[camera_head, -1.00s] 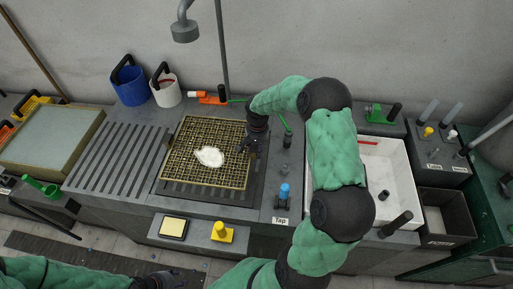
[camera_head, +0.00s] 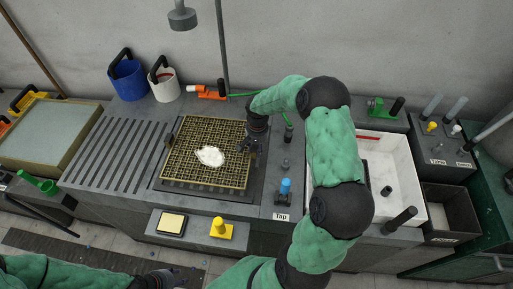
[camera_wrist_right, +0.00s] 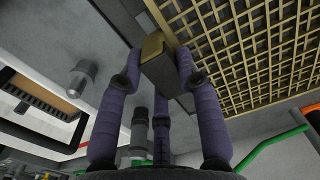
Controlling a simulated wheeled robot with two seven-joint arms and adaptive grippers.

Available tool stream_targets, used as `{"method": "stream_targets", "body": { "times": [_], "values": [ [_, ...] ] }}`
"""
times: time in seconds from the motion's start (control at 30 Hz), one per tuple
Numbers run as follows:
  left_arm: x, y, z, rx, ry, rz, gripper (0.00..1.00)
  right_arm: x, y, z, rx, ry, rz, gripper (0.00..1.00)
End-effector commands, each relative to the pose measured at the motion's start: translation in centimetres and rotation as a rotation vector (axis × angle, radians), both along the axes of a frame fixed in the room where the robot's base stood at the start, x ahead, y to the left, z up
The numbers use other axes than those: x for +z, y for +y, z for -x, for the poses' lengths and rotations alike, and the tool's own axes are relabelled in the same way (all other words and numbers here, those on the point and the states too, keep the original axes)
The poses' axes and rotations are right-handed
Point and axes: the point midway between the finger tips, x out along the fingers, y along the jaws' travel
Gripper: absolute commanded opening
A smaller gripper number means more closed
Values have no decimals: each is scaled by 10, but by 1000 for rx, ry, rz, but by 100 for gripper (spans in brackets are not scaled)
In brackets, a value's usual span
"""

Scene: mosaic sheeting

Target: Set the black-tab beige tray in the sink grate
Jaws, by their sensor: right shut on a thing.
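The beige lattice tray (camera_head: 178,170) is over the dark slatted sink grate (camera_head: 215,195) in the head view, with a white lump (camera_head: 209,156) on it. A black tab (camera_head: 168,138) shows at its left edge. My right gripper (camera_head: 251,146) is at its right edge. In the right wrist view the fingers (camera_wrist_right: 158,62) are shut on the tray's dark, beige-topped tab (camera_wrist_right: 157,68), and the lattice (camera_wrist_right: 250,50) extends to the right. I cannot tell whether the tray touches the grate. My left gripper (camera_head: 166,278) is low at the bottom edge, its fingers unclear.
A ribbed drainboard (camera_head: 115,150) lies left of the sink. A blue bucket (camera_head: 128,82) and a white bucket (camera_head: 166,90) stand behind. A blue-topped tap (camera_head: 284,190) and a yellow knob (camera_head: 220,228) are near the front. A white basin (camera_head: 400,170) is right of my right arm.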

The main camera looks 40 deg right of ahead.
Motion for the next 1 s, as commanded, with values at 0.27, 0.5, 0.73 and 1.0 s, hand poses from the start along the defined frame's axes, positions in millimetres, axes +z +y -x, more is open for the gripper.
{"method": "stream_targets", "body": {
  "times": [0.27, 0.5, 0.73, 1.0],
  "values": [
    [-4, 0, 0, 0, 0, 0, 40, -5, 0, -1, -1, -2, 1, 0],
    [-9, 0, 0, 0, 0, 0, 40, -11, 0, -1, -1, -2, 1, 0],
    [-13, 0, 0, 0, 0, 0, 40, -17, 0, -1, -1, -2, 1, 0],
    [-18, 0, 0, 0, 0, 0, 40, -23, 0, -1, -1, -2, 1, 0]
  ]
}}
